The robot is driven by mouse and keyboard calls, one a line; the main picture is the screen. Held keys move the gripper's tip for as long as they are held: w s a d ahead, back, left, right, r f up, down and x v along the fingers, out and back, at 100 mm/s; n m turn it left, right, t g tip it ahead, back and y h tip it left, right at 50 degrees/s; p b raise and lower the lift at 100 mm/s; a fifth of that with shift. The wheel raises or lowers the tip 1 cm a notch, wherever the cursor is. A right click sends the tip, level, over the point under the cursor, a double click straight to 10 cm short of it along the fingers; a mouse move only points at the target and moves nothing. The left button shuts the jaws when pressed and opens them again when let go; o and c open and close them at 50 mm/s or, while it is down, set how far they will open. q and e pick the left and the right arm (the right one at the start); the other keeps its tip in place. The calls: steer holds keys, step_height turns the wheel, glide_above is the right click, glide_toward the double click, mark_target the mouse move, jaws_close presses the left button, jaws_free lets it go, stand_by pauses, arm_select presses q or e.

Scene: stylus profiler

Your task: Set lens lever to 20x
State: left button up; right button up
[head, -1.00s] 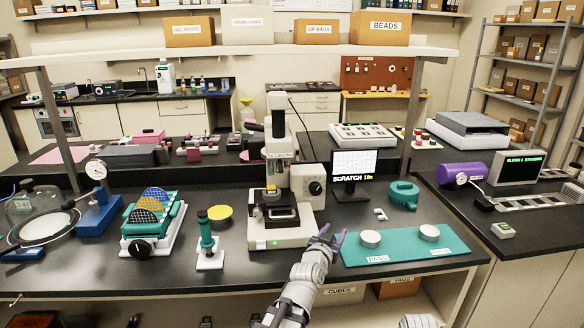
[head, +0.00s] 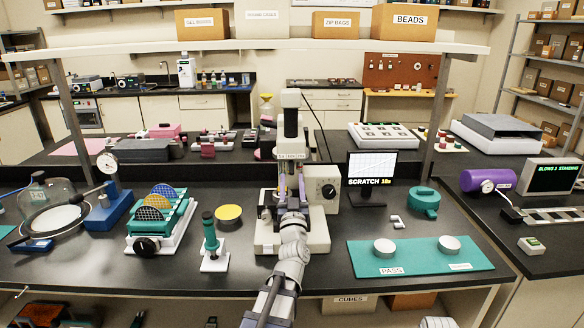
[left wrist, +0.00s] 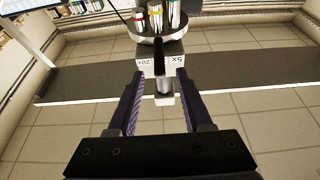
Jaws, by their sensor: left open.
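The profiler (head: 319,226) is a white column on a base in the middle of the bench, with a small label strip (head: 290,156) on its front. In the left wrist view, a dark lens lever (left wrist: 160,58) stands between a 20x label (left wrist: 144,62) and a 5x label (left wrist: 178,59), which read upside down. My left gripper (head: 291,186) is in front of the column with its purple fingers apart. In the left wrist view, the gripper (left wrist: 160,76) has its fingers on either side of the lever, with gaps. My right gripper is not seen.
Several lenses (left wrist: 155,18) sit on a round turret above the lever. The monitor (head: 372,168) stands right of the profiler and reads SCRATCH. A teal mat (head: 420,265) bears two round pieces. A green-handled tool (head: 211,240) stands on the left.

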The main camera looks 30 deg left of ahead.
mark_target(292, 168)
arm_select(q)
steer(key=p+x, duration=0.1)
steer(key=x, duration=0.4)
steer(key=shift+w+p, duration=0.1)
steer(key=shift+p, duration=0.2)
jaws_close()
stand_by(1.0)
